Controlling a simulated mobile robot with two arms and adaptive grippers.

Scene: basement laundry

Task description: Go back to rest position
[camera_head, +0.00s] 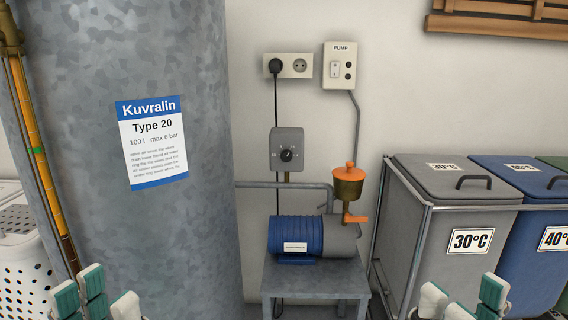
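My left gripper (104,300) shows at the bottom left edge, in front of the grey tank. Its teal and white fingertips stand apart with nothing seen between them. My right gripper (468,303) shows at the bottom right, in front of the grey 30°C bin. Its fingertips are also apart, and I see nothing between them. Both grippers are cut off by the bottom edge, so the arms and palms are hidden.
A large grey tank (185,240) fills the left side. A blue pump (296,236) sits on a small grey stand (315,281) in the middle. A white basket (22,275) is far left. Grey (450,185) and blue (525,185) bins stand right in a metal frame.

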